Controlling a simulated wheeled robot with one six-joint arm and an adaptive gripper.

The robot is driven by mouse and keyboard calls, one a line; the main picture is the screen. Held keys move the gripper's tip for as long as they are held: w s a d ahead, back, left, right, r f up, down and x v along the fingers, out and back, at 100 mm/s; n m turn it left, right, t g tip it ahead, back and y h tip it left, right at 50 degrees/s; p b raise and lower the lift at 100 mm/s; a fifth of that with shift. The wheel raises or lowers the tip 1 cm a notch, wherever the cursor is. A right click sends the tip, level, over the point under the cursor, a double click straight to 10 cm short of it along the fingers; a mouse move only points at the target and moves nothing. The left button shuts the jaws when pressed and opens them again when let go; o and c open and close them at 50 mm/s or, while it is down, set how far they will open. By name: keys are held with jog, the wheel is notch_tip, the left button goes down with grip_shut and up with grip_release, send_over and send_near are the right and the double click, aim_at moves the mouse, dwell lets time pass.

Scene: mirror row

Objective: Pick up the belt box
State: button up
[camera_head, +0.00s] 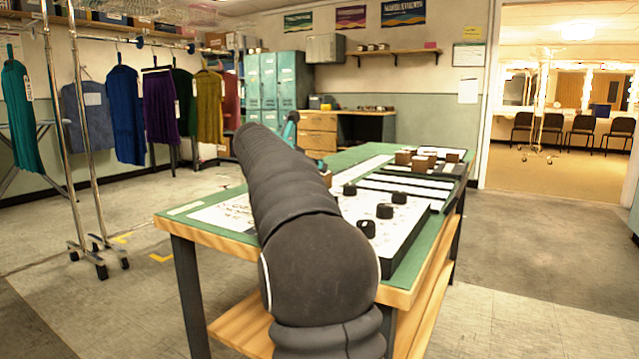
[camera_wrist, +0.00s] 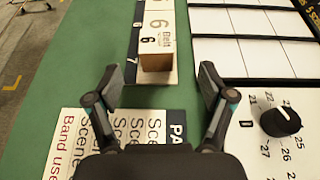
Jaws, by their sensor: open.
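The belt box (camera_wrist: 156,62) is a small brown block with a white top marked 6 in the wrist view. It sits on a white numbered strip (camera_wrist: 131,72) where the word "Belt" shows. My gripper (camera_wrist: 160,86) is open and empty. Its two fingers are apart, on the near side of the box, with the box ahead between their lines. No contact with the box shows. In the head view my arm hides most of the gripper, and a small brown box (camera_head: 326,178) shows just right of the arm; I cannot tell if it is the belt box.
The green-topped table (camera_head: 185,222) also holds a board with several black knobs (camera_head: 385,211), a rack of white panels (camera_head: 405,189) and brown blocks (camera_head: 423,163). Green surface left of the strip is clear.

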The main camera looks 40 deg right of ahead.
jog(key=x, duration=1)
jog(key=shift+w+a, duration=0.2)
jog(key=shift+w, duration=0.05)
jog(key=c, duration=1.3)
